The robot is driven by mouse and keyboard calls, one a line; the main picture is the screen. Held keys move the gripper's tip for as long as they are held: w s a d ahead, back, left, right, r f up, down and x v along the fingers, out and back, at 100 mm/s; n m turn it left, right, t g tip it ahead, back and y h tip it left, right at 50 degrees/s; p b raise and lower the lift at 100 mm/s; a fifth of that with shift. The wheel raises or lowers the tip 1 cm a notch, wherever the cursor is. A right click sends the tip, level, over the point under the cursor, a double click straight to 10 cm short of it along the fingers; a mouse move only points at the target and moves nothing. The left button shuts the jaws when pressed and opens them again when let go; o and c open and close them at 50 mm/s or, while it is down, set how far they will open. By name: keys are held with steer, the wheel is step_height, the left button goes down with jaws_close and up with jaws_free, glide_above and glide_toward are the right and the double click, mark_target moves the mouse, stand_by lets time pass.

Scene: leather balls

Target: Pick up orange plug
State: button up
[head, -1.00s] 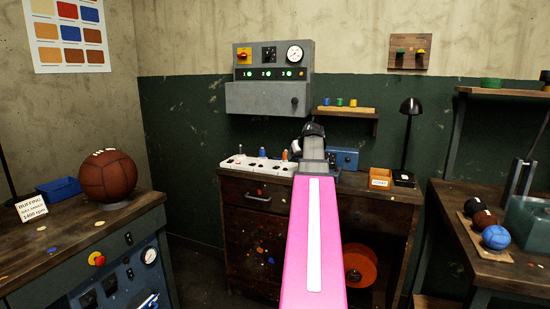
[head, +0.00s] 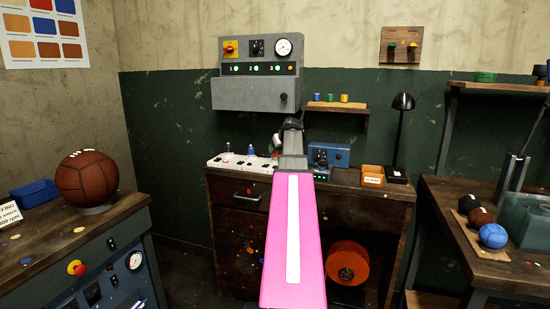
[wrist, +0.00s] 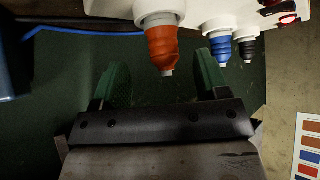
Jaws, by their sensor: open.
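The orange plug (wrist: 161,45) sits in the white socket strip (wrist: 195,14), upside down in the wrist view, with its grey tip pointing down the picture. My gripper (wrist: 160,70) is open, one green-padded finger on each side of the plug's end in the picture. I see no contact, and I cannot tell how deep the plug is between the fingers.
A blue plug (wrist: 229,45) and a black plug (wrist: 246,46) stand close beside the right finger in the wrist view. A blue box (head: 328,155) and an orange bin (head: 372,174) are right of my gripper on the bench. A grey control panel (head: 258,72) hangs above.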

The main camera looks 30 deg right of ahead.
steer(key=x, duration=0.4)
steer(key=shift+w+a, duration=0.1)
steer(key=shift+a, duration=0.1)
steer(key=c, duration=1)
steer(key=shift+o, duration=0.2)
steer(key=shift+r, duration=0.2)
step_height(320, 180, up, 4)
steer(key=shift+f, duration=0.2)
steer(key=s+a+r, duration=0.1)
steer(key=a+r, duration=0.5)
steer(key=a, duration=0.5)
steer(key=shift+a+r, duration=0.35)
